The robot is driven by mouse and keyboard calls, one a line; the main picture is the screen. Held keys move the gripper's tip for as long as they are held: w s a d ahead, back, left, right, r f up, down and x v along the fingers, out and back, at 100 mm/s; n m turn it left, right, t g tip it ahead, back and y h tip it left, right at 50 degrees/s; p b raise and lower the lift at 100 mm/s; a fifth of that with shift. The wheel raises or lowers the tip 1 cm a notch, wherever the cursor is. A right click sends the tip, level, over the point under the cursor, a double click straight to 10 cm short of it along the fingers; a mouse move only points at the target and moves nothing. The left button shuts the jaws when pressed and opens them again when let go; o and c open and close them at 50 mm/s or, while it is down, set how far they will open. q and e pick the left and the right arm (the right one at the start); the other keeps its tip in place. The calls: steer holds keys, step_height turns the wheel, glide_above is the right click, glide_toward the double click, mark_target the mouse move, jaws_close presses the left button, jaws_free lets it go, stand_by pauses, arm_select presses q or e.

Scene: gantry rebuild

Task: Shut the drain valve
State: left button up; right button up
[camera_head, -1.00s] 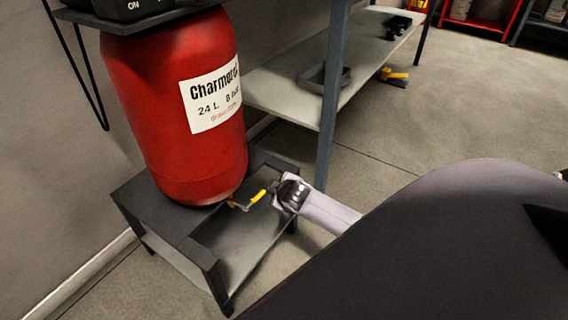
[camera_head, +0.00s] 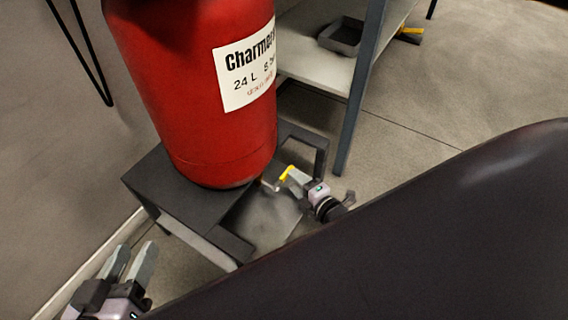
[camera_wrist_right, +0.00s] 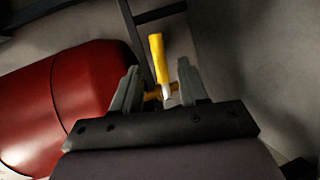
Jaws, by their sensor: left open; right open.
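The drain valve, with a yellow lever handle (camera_head: 287,173), sits low at the base of the red tank (camera_head: 200,95). In the right wrist view the yellow handle (camera_wrist_right: 158,60) stands up between the two fingers of my open right gripper (camera_wrist_right: 160,90), with a brass-coloured part of the valve crossing behind them. Whether the fingers touch it I cannot tell. In the head view my right gripper (camera_head: 300,181) is at the handle, partly hiding it. My left gripper (camera_head: 131,262) is open and empty at the lower left, away from the valve.
The tank stands on a dark low stand (camera_head: 165,200) with a raised frame around the valve. A workbench leg (camera_head: 357,95) rises behind my right gripper, and a grey tray (camera_head: 342,35) lies on the bench's lower shelf. My dark body fills the lower right.

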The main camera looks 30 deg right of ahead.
steer(key=b+x, duration=0.3)
steer(key=x, duration=0.2)
steer(key=shift+w+f, duration=0.1)
steer(key=shift+f, duration=0.05)
arm_select(q)
steer(key=shift+s+a+r+m+t+y+b, duration=0.15)
steer(key=shift+a+m+t+b, duration=0.2)
steer(key=shift+a, duration=0.2)
steer(key=shift+s+a+m+t+y+b, duration=0.15)
steer(key=shift+a+m+t+b, duration=0.1)
steer(key=shift+a+m+t, duration=0.25)
arm_select(e)
steer(key=shift+w, duration=0.9)
jaws_close()
